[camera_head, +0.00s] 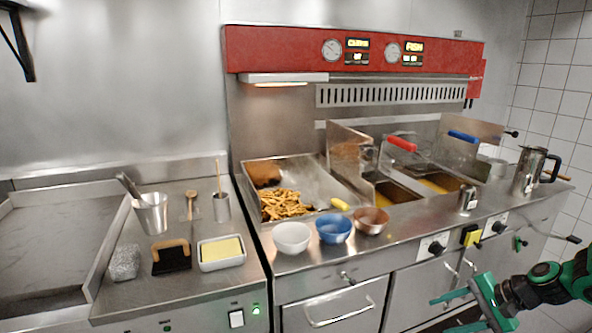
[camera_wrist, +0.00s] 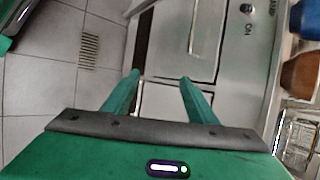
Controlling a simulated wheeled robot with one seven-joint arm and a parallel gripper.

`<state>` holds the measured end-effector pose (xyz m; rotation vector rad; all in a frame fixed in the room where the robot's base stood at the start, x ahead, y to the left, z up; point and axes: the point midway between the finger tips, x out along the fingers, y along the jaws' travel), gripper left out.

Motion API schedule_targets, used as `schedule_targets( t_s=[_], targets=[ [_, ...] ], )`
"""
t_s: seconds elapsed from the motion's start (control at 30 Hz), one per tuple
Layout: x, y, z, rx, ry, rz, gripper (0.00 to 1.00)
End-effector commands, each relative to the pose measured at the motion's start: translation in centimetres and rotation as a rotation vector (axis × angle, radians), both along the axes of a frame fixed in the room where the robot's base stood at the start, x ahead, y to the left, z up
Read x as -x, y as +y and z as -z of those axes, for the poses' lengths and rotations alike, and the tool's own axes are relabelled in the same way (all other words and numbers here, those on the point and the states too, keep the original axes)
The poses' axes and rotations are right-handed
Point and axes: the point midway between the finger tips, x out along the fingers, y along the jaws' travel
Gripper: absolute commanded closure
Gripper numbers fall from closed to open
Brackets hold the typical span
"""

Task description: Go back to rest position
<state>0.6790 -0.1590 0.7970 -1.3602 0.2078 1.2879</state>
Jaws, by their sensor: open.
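My gripper (camera_head: 462,309) is green and open, low at the right of the head view, in front of the fryer unit's cabinet doors. In the wrist view its two fingers (camera_wrist: 158,80) stand apart with nothing between them. The wrist view looks toward the tiled floor (camera_wrist: 60,95) and the steel cabinet front (camera_wrist: 190,35). My gripper is below the counter top and apart from the objects on it.
A white bowl (camera_head: 292,238), a blue bowl (camera_head: 333,229) and a copper bowl (camera_head: 371,221) stand near the counter's front edge. Fryer baskets with red (camera_head: 402,144) and blue (camera_head: 463,136) handles sit behind. Knobs (camera_head: 434,247) and door handles project from the front.

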Motion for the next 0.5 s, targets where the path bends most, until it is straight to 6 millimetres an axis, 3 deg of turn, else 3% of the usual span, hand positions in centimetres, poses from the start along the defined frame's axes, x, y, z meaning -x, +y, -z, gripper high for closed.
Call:
schedule_targets(
  t_s=[0.27, 0.5],
  targets=[
    [5.7, -0.7, -3.5, 0.292, 0.096, -0.221, 0.48],
    [10.9, -1.7, -7.9, 0.484, 0.168, -0.347, 0.48]
  ],
)
